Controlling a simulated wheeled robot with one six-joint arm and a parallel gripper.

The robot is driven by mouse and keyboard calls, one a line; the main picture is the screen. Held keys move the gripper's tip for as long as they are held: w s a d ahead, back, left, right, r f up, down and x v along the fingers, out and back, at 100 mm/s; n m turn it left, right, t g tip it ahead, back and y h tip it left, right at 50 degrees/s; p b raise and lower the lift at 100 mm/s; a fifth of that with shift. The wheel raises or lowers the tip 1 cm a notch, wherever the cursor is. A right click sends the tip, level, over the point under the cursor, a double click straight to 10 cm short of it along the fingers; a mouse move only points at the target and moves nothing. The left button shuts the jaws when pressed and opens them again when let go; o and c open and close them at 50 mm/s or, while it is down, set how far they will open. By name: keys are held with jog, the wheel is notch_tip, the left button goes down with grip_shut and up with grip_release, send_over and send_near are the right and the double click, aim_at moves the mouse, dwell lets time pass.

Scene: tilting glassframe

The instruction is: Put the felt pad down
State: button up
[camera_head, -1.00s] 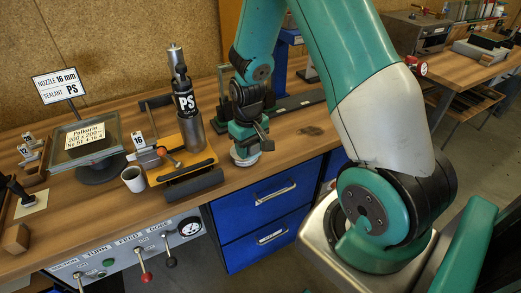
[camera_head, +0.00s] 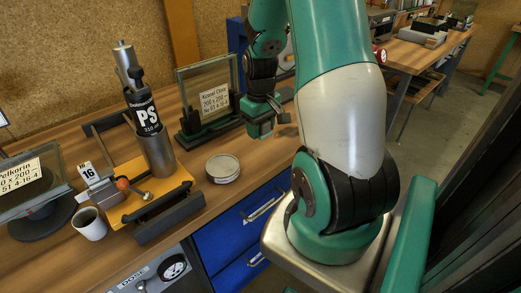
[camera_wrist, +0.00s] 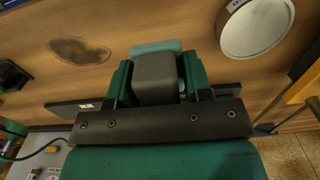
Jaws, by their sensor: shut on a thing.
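The felt pad (camera_wrist: 155,78) shows in the wrist view as a dark grey block with a pale teal edge on its far side. My gripper (camera_wrist: 157,88) is shut on it, one green finger on each side. In the head view my gripper (camera_head: 262,122) hangs over the right part of the bench, in front of the glass frame and right of a round tin. The pad is small and hard to make out there. From these views I cannot tell whether its underside touches the bench.
The round tin (camera_head: 222,168) stands on the wooden bench (camera_head: 205,203). A labelled glass pane (camera_head: 208,92) stands upright behind. A dark oval stain (camera_wrist: 78,50) marks the bench. A yellow fixture (camera_head: 150,190), PS cartridge (camera_head: 148,118) and white cup (camera_head: 89,223) stand left.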

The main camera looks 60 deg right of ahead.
aim_at(261, 156)
notch_tip(261, 156, down, 8)
jog(key=shift+f, duration=0.1)
jog(key=shift+f, duration=0.1)
dwell(0.3)
jog(key=o, duration=1)
jog(key=shift+c, duration=0.2)
notch_tip(261, 156, up, 12)
jog(key=shift+r, duration=0.15)
jog(key=w+a+r+n+t+y, duration=0.1)
jog(key=a+r+n, duration=0.25)
jog(key=a, duration=0.75)
jog(key=a+r+n+y, duration=0.15)
jog(key=a+r, duration=0.25)
jog(key=a, duration=0.7)
jog(key=s+a+r+n+y, duration=0.1)
jog(key=s+a+r+n, duration=0.1)
jog(key=s+a, duration=0.3)
jog(key=s+a+r+n+g, duration=0.1)
jog(key=s+a+r+n, duration=0.1)
jog(key=s+a, duration=0.4)
jog(key=shift+a+r+n+y, duration=0.25)
jog(key=shift+a+n+y, duration=0.15)
jog(key=shift+a, duration=0.6)
